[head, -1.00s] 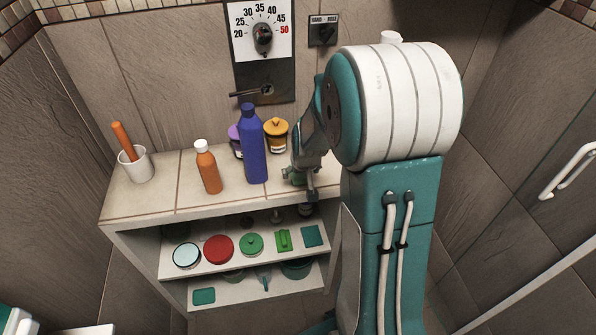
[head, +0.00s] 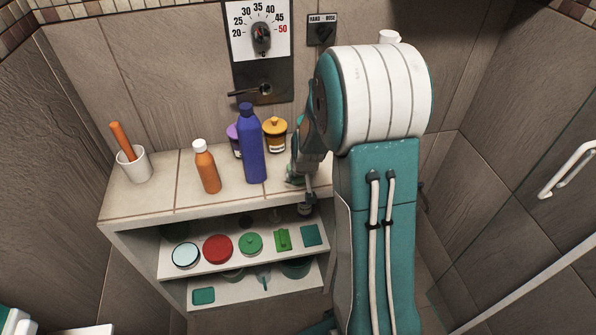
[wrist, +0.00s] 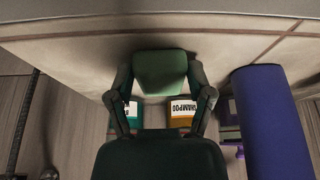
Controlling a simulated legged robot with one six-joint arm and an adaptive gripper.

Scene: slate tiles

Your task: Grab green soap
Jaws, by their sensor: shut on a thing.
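The green soap (wrist: 160,73) is a rounded dark green block between my fingertips in the wrist view. My gripper (wrist: 160,88) is shut on it, one finger on each side. In the head view my gripper (head: 299,177) is over the right part of the counter top, right of the blue bottle, and only a bit of green shows there. My own arm hides much of that area. I cannot tell whether the soap touches the counter.
A blue bottle (head: 251,150), orange bottle (head: 207,168), yellow-lidded jar (head: 275,133), purple container (head: 234,138) and white cup (head: 135,165) stand on the counter (head: 170,195). Shelves below hold a red round (head: 217,249) and several green items. A wall panel (head: 262,70) is behind.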

